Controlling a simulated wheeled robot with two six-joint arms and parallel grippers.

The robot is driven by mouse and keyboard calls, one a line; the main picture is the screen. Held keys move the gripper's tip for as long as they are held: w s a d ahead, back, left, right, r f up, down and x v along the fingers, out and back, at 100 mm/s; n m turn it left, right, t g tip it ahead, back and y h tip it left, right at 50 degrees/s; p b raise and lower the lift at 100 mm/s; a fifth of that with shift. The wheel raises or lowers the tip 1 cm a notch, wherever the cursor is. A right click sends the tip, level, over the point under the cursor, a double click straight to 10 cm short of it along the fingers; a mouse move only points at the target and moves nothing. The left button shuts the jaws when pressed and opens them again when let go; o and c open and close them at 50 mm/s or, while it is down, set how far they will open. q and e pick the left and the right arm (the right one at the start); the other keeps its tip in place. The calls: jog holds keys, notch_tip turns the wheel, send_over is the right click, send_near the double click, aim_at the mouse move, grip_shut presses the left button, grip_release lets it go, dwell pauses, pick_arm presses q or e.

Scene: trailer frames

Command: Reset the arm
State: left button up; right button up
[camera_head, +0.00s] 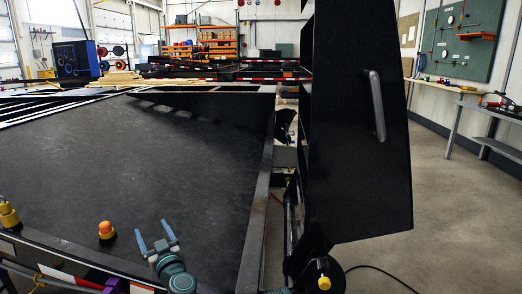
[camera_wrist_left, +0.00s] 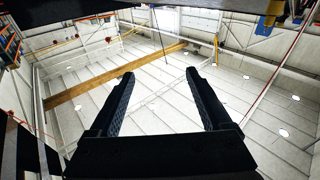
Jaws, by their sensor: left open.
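My left gripper (camera_head: 158,236) shows at the bottom of the head view, with its two grey fingers spread apart and nothing between them. It is over the near edge of the dark trailer deck (camera_head: 120,150). In the left wrist view the same gripper (camera_wrist_left: 158,82) has its two black fingers apart and empty, with the ceiling and upper walls behind them. My right gripper is not in either view.
A tall black ramp panel (camera_head: 350,120) with a grey handle (camera_head: 375,105) stands upright at the deck's right side. An orange-topped knob (camera_head: 106,231) and a yellow fitting (camera_head: 8,214) sit at the near edge. Open floor (camera_head: 450,220) lies to the right, before a workbench (camera_head: 480,105).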

pick_arm(q)
jog(key=w+d+f+m+h, duration=0.2)
jog(key=d+f+m+h, duration=0.25)
jog(key=d+h, duration=0.4)
jog(key=w+d+f+m+h, duration=0.2)
jog(key=d+f+m+h, duration=0.2)
jog(key=d+m+h, duration=0.45)
jog(key=s+d+f+n+g+y, duration=0.1)
jog(key=s+d+f+n+g, duration=0.15)
jog(key=s+f+g, duration=0.35)
jog(key=s+a+f+n+g+y, duration=0.3)
jog(key=s+a+f+g+y, duration=0.15)
jog(key=s+f+g, duration=0.5)
jog(key=s+d+m+y, duration=0.1)
jog(key=s+d+m, duration=0.3)
jog(key=s+d, duration=0.6)
notch_tip(320, 180, up, 36)
jog(key=p, duration=3.6)
jog(key=shift+w+p, duration=0.2)
jog(key=shift+p, duration=0.2)
